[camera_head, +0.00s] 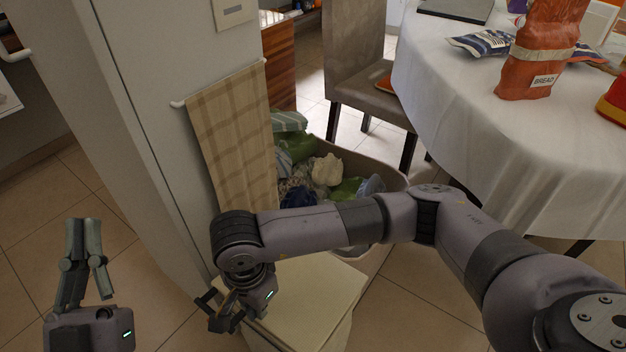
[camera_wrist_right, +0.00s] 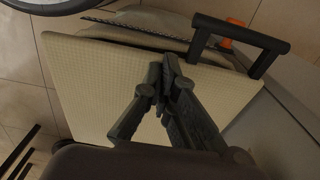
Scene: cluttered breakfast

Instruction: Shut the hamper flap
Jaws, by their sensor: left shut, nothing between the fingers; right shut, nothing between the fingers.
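A cream hamper stands low in the middle of the head view, and its flat top panel, which looks like the flap (camera_head: 312,292), lies roughly level. The same textured panel (camera_wrist_right: 85,85) fills much of the right wrist view. My arm hides part of its far edge, so I cannot tell whether it is fully seated. My right gripper (camera_head: 226,322) is shut and empty over the panel's left side; its closed fingers (camera_wrist_right: 168,75) show against the panel in the wrist view. I cannot tell whether they touch it. My left gripper (camera_head: 86,226) is shut and empty, at the lower left, away from the hamper.
An open bin (camera_head: 388,172) of clothes stands just behind the panel. A wall with a hanging checked towel (camera_head: 232,135) is close on the left. A chair (camera_head: 355,75) and a cloth-covered table (camera_head: 470,120) holding a bread bag (camera_head: 540,60) bound the right.

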